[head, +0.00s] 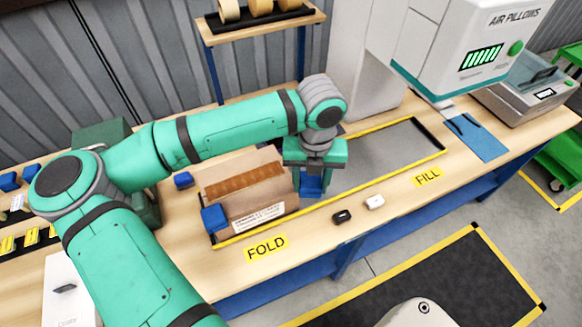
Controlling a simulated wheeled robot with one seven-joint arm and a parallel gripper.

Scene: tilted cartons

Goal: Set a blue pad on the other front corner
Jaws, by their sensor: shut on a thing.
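An open brown carton (270,203) with a white printed label stands in the FOLD area of the table, and a ribbed brown item (243,181) shows in it. One blue pad (214,219) sits at its front left corner. Another blue pad (183,180) is at its back left. My gripper (312,172) is shut on a blue pad (311,186) at the carton's right side, by the front right corner. Its fingers are mostly hidden, and I cannot tell whether this pad touches the carton.
Spare blue pads (8,182) lie at the far left. A yellow-edged grey strip (375,160) runs right toward the air pillow machine (470,50). A black item (342,217) and a white item (375,202) lie near the table's front edge.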

